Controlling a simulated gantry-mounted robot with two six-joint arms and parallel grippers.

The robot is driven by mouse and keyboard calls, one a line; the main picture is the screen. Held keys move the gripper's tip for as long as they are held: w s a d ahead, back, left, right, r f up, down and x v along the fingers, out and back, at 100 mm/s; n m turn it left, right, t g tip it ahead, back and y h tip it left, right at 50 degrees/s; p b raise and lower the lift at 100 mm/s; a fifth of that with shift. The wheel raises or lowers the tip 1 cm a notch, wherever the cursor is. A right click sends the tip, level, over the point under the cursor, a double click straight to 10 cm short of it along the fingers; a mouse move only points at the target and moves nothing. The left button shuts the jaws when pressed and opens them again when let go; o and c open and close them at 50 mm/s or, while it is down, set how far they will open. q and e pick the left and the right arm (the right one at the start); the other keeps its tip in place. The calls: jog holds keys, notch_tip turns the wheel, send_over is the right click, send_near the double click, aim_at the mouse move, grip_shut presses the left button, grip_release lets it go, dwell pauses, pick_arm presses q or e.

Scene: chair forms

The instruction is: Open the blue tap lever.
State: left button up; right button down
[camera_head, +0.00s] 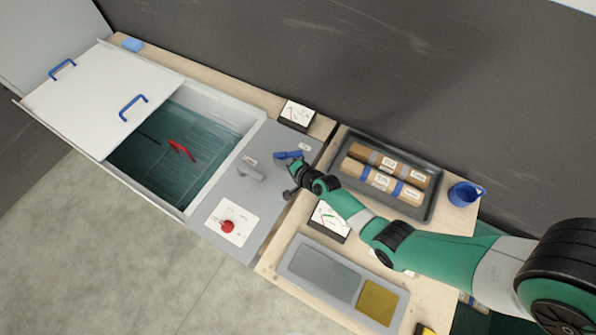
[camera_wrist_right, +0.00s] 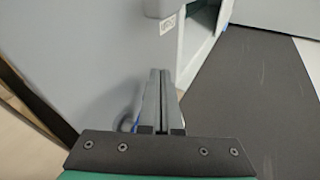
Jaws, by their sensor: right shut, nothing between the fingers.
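The blue tap lever (camera_head: 287,155) sits on the grey panel right of the tank, pointing roughly sideways. My right gripper (camera_head: 292,178) comes in from the right and is just below the lever's right end. It is shut and empty; whether it touches the lever I cannot tell. In the right wrist view the shut fingers (camera_wrist_right: 161,100) point away over the grey panel (camera_wrist_right: 95,50). A small blue patch beside the fingers' left side is mostly hidden. My left gripper is not in view.
A grey lever (camera_head: 250,173) stands left of my gripper, and a red knob (camera_head: 228,226) is nearer the front. The tank (camera_head: 243,124) has a red item inside and a white lid (camera_head: 85,95). A tray (camera_head: 436,205) with brown rolls and a blue mug (camera_head: 462,194) are right.

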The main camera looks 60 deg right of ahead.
jog(key=shift+w+d, duration=0.1)
jog(key=shift+w, duration=0.1)
dwell(0.4)
jog(key=shift+s+a+r+p, duration=0.2)
jog(key=shift+s+a+p, duration=0.15)
jog(key=shift+a+p, duration=0.1)
jog(key=s+a+p, duration=0.1)
jog(key=s+a+r+p, duration=0.1)
jog(key=a+p, duration=0.1)
jog(key=s+a+r+p, duration=0.1)
jog(key=p, duration=0.1)
jog(key=shift+s+a, duration=0.2)
jog(key=shift+s, duration=0.2)
jog(key=s+a+r+p, duration=0.2)
jog(key=s+a+p, duration=0.1)
jog(key=p, duration=0.5)
jog(key=shift+s+a+r, duration=0.35)
jog(key=shift+a, duration=0.35)
